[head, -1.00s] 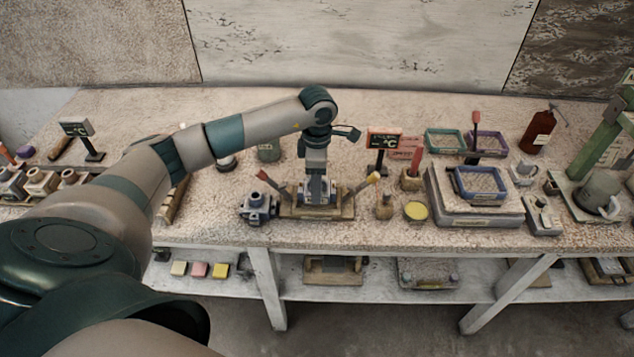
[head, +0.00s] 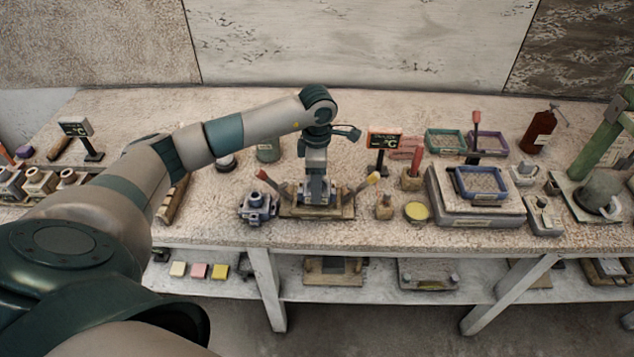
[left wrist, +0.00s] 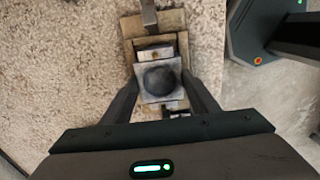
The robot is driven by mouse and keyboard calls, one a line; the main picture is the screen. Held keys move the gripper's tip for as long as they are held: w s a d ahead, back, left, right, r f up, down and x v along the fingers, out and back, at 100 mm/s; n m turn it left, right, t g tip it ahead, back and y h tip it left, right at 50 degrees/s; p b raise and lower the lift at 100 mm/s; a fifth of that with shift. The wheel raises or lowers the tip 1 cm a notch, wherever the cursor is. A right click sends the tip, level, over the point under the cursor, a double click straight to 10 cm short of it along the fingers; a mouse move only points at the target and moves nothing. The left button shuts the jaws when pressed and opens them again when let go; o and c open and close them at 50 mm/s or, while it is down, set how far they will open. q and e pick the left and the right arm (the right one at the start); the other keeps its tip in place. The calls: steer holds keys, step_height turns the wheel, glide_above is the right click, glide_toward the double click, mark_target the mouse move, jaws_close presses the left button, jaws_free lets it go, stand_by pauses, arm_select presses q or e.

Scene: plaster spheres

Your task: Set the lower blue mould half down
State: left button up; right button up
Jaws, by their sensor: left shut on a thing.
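The lower blue mould half (left wrist: 158,80) shows in the left wrist view as a grey-blue block with a dark round hollow facing up. My left gripper (head: 317,196) is shut on it, one finger on each side. The block is over the wooden clamp base (head: 288,211), within its outline; I cannot tell whether it touches the base. The base also shows in the left wrist view (left wrist: 172,20). In the head view my gripper hides most of the block. A blue-grey mould piece with a round neck (head: 257,206) stands just left of the base. My right gripper is not in view.
Clamp levers with red (head: 263,176) and yellow (head: 373,178) ends rise on either side of the base. A scale with a blue tray (head: 478,197) is farther right.

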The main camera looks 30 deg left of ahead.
arm_select(q)
steer(key=shift+f+b, duration=0.35)
stand_by(0.3)
steer(key=shift+f+b, duration=0.35)
steer(key=shift+f, duration=0.1)
steer(key=shift+f+b, duration=0.4)
steer(key=shift+f, duration=0.05)
steer(key=o, duration=1.1)
steer(key=shift+c, duration=0.2)
steer(key=shift+o, duration=0.9)
steer(key=shift+r, duration=0.1)
steer(key=shift+r+p, duration=0.8)
steer(key=shift+r, duration=1.15)
